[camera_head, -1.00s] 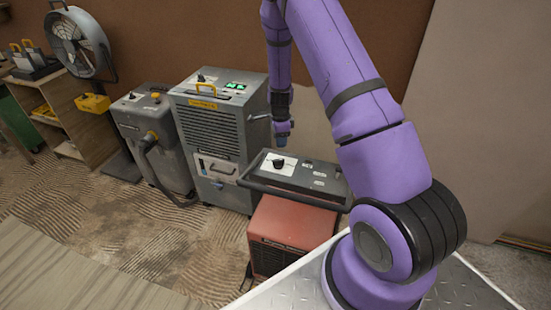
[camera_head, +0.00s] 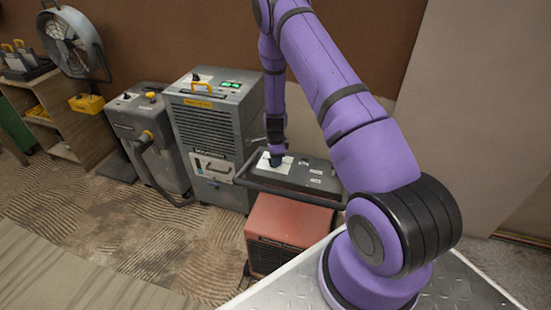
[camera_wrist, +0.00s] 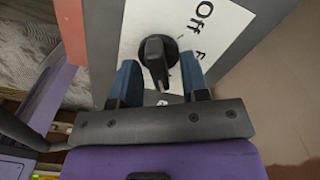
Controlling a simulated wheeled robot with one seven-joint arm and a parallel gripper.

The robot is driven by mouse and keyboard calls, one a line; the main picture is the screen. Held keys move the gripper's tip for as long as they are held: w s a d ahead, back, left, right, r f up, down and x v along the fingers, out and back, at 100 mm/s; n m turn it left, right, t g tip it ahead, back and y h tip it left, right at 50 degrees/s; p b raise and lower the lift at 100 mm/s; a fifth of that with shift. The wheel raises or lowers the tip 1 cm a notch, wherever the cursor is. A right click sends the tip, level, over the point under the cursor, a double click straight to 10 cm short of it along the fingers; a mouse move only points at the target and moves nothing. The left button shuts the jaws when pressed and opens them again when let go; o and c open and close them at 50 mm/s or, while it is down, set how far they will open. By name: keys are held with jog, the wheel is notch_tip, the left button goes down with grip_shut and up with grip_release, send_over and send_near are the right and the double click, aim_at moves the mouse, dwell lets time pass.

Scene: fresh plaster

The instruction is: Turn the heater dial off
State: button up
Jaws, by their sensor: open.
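The heater (camera_head: 285,228) is a red box with a dark grey control top (camera_head: 297,174). Its black dial (camera_wrist: 157,56) sits on a white label plate (camera_wrist: 210,33) in the wrist view. The word "Off" reads on the plate to the right of the dial, with part of another marking beside it. My gripper (camera_wrist: 158,78) is open, with one blue finger on each side of the dial's pointer end. Whether either finger touches the dial I cannot tell. In the head view my gripper (camera_head: 276,158) is at the plate and hides the dial.
A grey dehumidifier (camera_head: 212,135) with a yellow handle stands left of the heater. A grey vacuum-like machine (camera_head: 146,135) and a shelf (camera_head: 65,125) with a fan (camera_head: 70,45) are farther left. The heater's black handle bar (camera_head: 290,195) runs along its front.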

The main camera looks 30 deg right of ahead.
jog(key=shift+c, duration=0.4)
grip_shut()
jog(key=shift+n, duration=0.3)
jog(key=n, duration=0.4)
jog(key=shift+w+n, duration=0.1)
jog(key=shift+n, duration=0.2)
jog(key=n, duration=0.5)
jog(key=shift+w+n, duration=0.1)
jog(key=shift+n, duration=0.2)
jog(key=n, duration=0.6)
jog(key=shift+w+a, duration=0.1)
jog(key=n, duration=0.7)
jog(key=shift+a, duration=0.1)
